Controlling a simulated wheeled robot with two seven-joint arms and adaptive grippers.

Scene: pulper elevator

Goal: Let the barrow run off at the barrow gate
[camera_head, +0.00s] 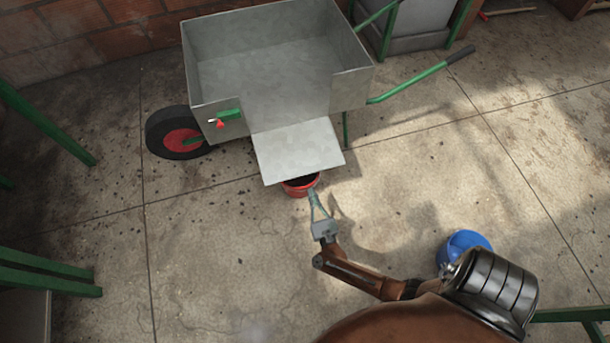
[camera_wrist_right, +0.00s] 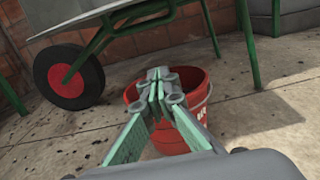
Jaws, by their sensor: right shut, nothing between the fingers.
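The grey barrow (camera_head: 265,62) stands on its red-hubbed wheel (camera_head: 180,133) and green legs. Its tray looks empty. The barrow gate (camera_head: 298,150) hangs open as a flap sloping down from the front side. A green catch with a red tip (camera_head: 223,117) sits on the side wall left of the opening. A red bucket (camera_head: 300,189) stands under the flap's lower edge, with dark matter inside. My right gripper (camera_head: 311,191) is shut and empty at the bucket's near side; in the right wrist view its fingertips (camera_wrist_right: 160,82) overlap the bucket (camera_wrist_right: 198,88). My left gripper is out of view.
A blue bucket (camera_head: 464,244) stands at lower right, close to my right arm. The green barrow handle (camera_head: 420,78) reaches out to the right. A brick wall (camera_head: 70,40) is behind at the left. Dark specks litter the concrete floor, which is clear left of the gripper.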

